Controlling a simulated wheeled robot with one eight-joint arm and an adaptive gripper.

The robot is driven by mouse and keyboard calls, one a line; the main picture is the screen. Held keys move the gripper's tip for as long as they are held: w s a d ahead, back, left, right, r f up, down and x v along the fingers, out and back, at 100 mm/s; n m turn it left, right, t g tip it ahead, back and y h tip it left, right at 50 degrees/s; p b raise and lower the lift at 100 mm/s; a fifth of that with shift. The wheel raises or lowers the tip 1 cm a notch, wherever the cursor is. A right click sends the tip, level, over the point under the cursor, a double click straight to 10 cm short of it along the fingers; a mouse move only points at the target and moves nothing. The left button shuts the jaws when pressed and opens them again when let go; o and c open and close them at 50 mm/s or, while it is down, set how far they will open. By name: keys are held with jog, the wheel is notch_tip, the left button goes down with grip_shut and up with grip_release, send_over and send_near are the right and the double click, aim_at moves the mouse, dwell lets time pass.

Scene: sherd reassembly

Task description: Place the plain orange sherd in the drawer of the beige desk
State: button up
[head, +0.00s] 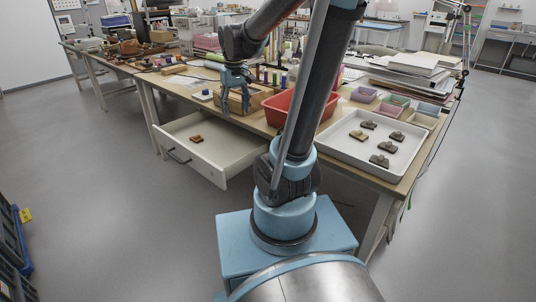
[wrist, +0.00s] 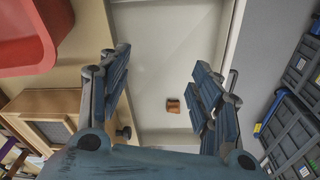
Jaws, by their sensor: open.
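The plain orange sherd (head: 196,138) lies on the floor of the pulled-out pale drawer (head: 205,160) of the beige desk (head: 150,88). In the wrist view the small orange-brown sherd (wrist: 173,105) lies inside the drawer (wrist: 165,60), seen between my fingers. My gripper (head: 236,106) is above the desk's front edge, to the right of the sherd. It is open, and its blue fingers (wrist: 160,85) are spread with nothing between them. The sherd is apart from the fingers.
A white tray (head: 345,150) with several brown sherds sits on the right of the desktop. A red bin (head: 270,110) stands behind my arm. A wooden box (head: 250,100) is near my gripper. Dark crates (wrist: 290,125) stand on the floor. The rest of the drawer looks empty.

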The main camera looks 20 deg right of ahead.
jog(key=s+d+f+m, duration=0.1)
jog(key=s+d+f, duration=0.1)
jog(key=s, duration=0.4)
jog(key=s+d+f+m, duration=0.1)
jog(key=s+d+f, duration=0.2)
jog(key=s, duration=0.4)
jog(key=s+d+f+m+t, duration=0.1)
jog(key=s+d+f, duration=0.1)
jog(key=s+f, duration=0.2)
jog(key=shift+s+d, duration=0.25)
jog(key=shift+s, duration=1)
jog(key=shift+f, duration=0.1)
